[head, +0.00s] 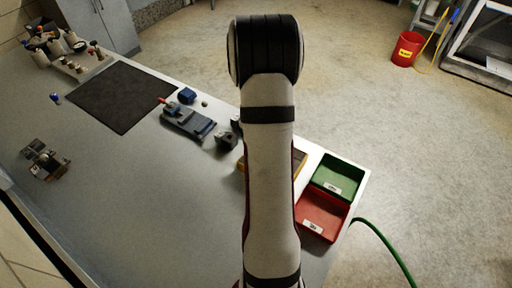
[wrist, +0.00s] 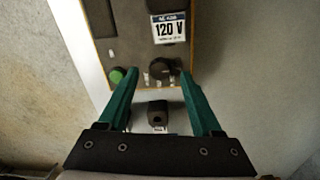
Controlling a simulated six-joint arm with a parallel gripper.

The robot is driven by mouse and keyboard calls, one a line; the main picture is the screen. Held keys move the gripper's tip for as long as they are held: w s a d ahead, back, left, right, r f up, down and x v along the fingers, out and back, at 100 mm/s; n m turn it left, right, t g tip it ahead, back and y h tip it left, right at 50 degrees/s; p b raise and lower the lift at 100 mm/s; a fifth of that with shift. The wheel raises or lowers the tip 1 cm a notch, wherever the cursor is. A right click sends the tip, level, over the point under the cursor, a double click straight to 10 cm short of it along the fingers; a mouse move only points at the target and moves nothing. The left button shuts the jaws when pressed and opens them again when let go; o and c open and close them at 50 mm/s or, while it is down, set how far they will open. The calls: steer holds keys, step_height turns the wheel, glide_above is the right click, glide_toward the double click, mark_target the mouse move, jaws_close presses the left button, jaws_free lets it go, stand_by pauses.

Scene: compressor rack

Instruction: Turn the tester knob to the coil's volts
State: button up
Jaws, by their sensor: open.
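The tester (wrist: 128,45) is a dark panel with an orange-brown edge in the wrist view. Its round black knob (wrist: 162,67) has pale marks beside it, too small to read. A white label (wrist: 169,29) above it reads 120 V. A green button (wrist: 117,76) sits left of the knob. My gripper (wrist: 159,73) is open, its two green fingers reaching toward the panel, with the knob between their tips in the picture. I cannot tell whether either finger touches it. In the head view my arm hides the gripper and most of the tester, leaving a yellowish edge (head: 301,161).
A small black block (wrist: 157,108) lies between the fingers in the wrist view. In the head view, a green bin (head: 354,171) and a red bin (head: 334,222) stand right of my arm. A blue-grey vise-like fixture (head: 190,120) and dark mat (head: 120,97) lie left. The front-left bench is mostly clear.

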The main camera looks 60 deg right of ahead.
steer(key=shift+f, duration=1.05)
steer(key=shift+c, duration=0.3)
jaws_close()
